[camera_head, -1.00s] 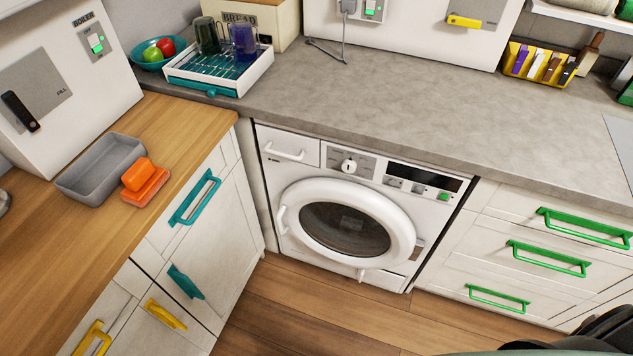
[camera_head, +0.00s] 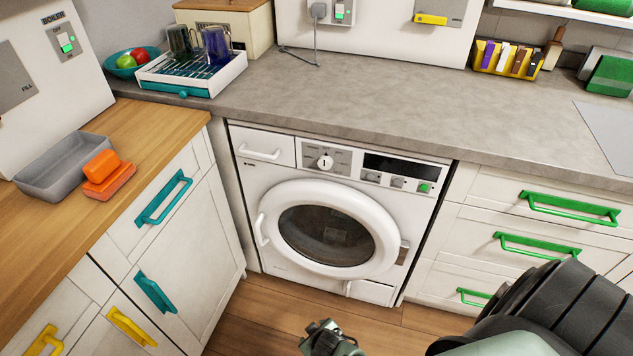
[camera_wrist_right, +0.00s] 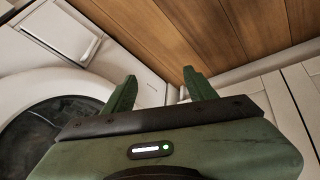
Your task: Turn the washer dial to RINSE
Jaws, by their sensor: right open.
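The white washer (camera_head: 290,275) stands under the grey counter with its round door closed. Its dial (camera_head: 325,162) is a white knob on a grey panel, right of the detergent drawer; its labels are too small to read. My right gripper (camera_head: 325,335) shows at the bottom of the head view, low in front of the washer and well below the dial. In the right wrist view its two green fingers (camera_wrist_right: 157,90) are apart with nothing between them, and the washer door (camera_wrist_right: 60,110) shows to the left. The dial is not visible there. My left gripper is not in view.
Smaller knobs and a green button (camera_head: 424,188) sit right of the dial. Drawers with green handles (camera_head: 568,208) stand to the right, cabinets with teal handles (camera_head: 163,198) to the left. A cutlery tray (camera_head: 192,72) stands on the counter above. Wooden floor lies open before the washer.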

